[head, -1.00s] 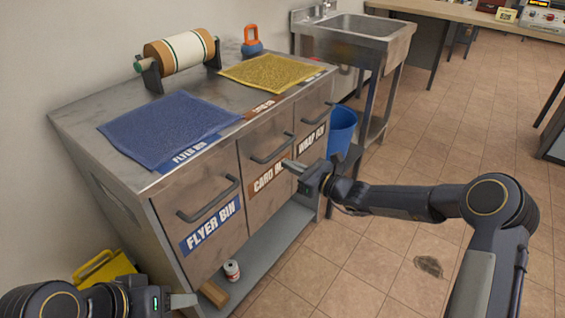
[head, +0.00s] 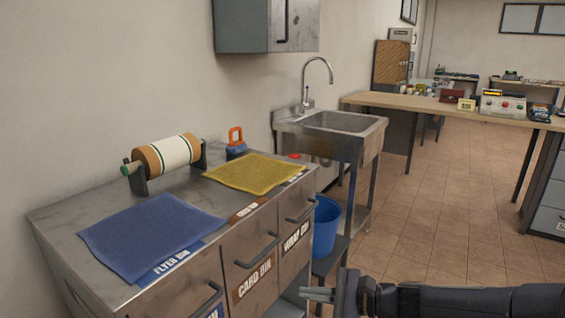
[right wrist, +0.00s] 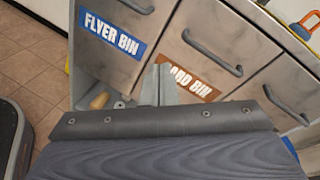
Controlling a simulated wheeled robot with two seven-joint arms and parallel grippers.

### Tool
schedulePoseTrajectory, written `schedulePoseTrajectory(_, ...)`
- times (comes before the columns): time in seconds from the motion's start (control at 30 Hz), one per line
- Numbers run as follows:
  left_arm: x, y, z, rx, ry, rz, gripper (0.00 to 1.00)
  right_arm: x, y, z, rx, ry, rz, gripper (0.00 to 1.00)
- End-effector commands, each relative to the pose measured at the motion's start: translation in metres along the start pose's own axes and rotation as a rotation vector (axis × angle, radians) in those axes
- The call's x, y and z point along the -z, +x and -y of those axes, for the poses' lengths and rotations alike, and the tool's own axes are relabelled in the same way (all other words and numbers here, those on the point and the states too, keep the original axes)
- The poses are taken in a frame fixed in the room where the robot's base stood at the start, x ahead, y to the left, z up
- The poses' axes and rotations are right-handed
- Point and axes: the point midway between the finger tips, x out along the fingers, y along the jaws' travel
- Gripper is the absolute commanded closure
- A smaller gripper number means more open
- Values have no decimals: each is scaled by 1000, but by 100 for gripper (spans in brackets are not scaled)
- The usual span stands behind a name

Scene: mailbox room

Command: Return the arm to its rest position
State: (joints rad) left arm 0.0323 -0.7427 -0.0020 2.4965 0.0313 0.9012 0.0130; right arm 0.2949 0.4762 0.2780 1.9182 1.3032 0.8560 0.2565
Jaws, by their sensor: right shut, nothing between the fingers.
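My right gripper (head: 318,294) is at the bottom of the head view, in front of the metal cabinet's drawers, its arm coming in from the right. Its fingers are together and hold nothing. In the right wrist view the closed fingers (right wrist: 158,84) point toward the cabinet front, between the flyer bin drawer (right wrist: 95,60) and the card bin drawer (right wrist: 215,50). I cannot tell the exact gap, but no handle is held. My left gripper is outside the head view.
The cabinet top (head: 112,285) carries a blue mat (head: 150,235), a yellow mat (head: 255,172) and a striped roll (head: 168,155). A blue bucket (head: 326,228) stands under the sink (head: 340,123). A long table (head: 430,105) stands behind. Tiled floor (head: 430,235) at right is open.

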Motion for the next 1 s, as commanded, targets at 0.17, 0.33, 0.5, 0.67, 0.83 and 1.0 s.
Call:
schedulePoseTrajectory(0.17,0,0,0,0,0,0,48,-48,-56,-55,-211,-445,-154,100)
schedulePoseTrajectory(0.33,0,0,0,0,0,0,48,-66,-113,-109,-399,-809,-313,100)
schedulePoseTrajectory(0.5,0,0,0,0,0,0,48,-66,-158,-148,-541,-1061,-443,100)
schedulePoseTrajectory(0.67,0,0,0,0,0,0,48,-62,-187,-173,-632,-1216,-538,100)
schedulePoseTrajectory(0.83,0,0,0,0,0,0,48,-55,-212,-193,-713,-1346,-627,100)
schedulePoseTrajectory(1.0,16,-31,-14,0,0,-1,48,-84,-225,-178,-738,-1372,-646,100)
